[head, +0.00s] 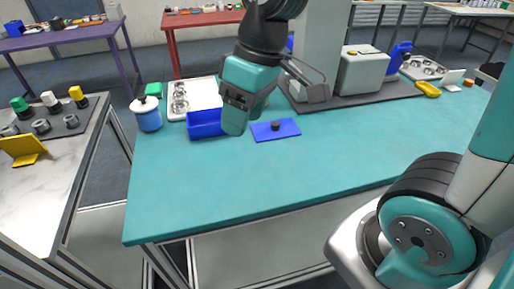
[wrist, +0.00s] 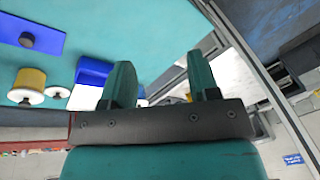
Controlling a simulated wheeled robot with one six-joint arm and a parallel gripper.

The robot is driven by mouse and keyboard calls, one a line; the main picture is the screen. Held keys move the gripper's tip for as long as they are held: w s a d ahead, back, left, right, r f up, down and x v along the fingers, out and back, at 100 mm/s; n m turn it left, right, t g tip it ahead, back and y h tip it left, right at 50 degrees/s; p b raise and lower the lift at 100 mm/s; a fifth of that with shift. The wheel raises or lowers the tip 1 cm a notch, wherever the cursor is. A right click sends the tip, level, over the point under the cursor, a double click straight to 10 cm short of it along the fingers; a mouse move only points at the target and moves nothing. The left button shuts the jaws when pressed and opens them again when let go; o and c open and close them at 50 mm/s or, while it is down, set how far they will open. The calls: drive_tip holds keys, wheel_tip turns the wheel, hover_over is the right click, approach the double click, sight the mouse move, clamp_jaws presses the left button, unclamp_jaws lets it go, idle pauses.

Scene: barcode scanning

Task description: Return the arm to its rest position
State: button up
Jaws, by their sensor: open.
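My gripper (head: 236,118) is in the air over the back left part of the teal table (head: 300,175) in the head view. Its two teal fingers stand apart in the wrist view (wrist: 160,72), with nothing between them. In the head view it hides part of what lies behind it. A blue bin (head: 205,126) is just left of it, and the bin also shows beyond the left finger in the wrist view (wrist: 94,70). A blue plate (head: 290,128) with a small dark round piece (head: 275,126) lies to its right.
A blue-and-white jar (head: 147,116) and a white tray (head: 205,91) with round metal parts stand at the back left. A grey box (head: 362,72) stands at the back right, near a yellow object (head: 428,90). A side table (head: 60,185) is at left. The teal table's front is clear.

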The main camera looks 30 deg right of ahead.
drive_tip(key=s+a+y, duration=0.1)
drive_tip(key=s+a, duration=0.2)
drive_tip(key=s, duration=0.6)
drive_tip(key=shift+s+a+r+g, duration=0.2)
drive_tip(key=shift+s+a+g, duration=0.1)
drive_tip(key=shift+s+a, duration=0.1)
